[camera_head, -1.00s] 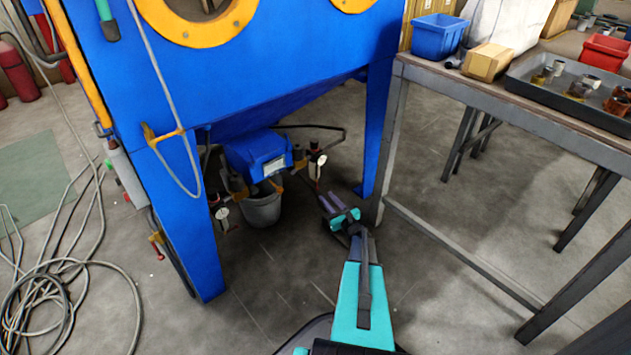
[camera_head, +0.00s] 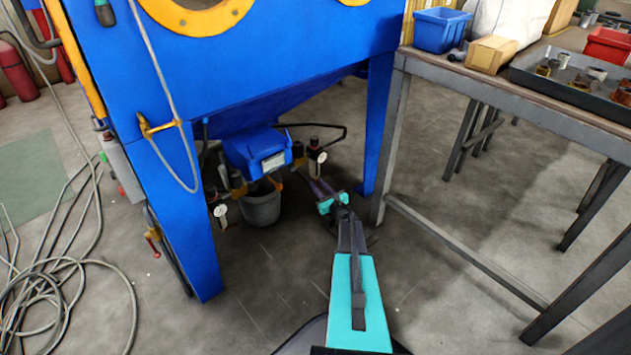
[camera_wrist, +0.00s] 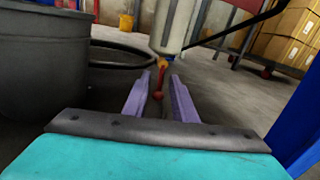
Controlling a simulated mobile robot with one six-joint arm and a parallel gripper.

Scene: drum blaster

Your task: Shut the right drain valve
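The right drain valve (camera_wrist: 162,64) is a small yellow-orange fitting under a pale bowl (camera_wrist: 172,24) in the wrist view. Its red lever (camera_wrist: 157,83) hangs down from it. My gripper (camera_wrist: 160,84) is open, with one purple finger on each side of the lever in the picture. I cannot tell whether either finger touches it. In the head view my gripper (camera_head: 317,187) is low under the blue cabinet, below the right filter unit (camera_head: 316,156) with its white gauge. The right valve cannot be made out there.
A dark bucket (camera_head: 261,206) stands left of my gripper, and its wall (camera_wrist: 42,65) fills the wrist view's left. The blue cabinet leg (camera_head: 378,130) and the workbench (camera_head: 393,120) are to the right. A left gauge (camera_head: 220,211) and hoses (camera_head: 50,300) lie left.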

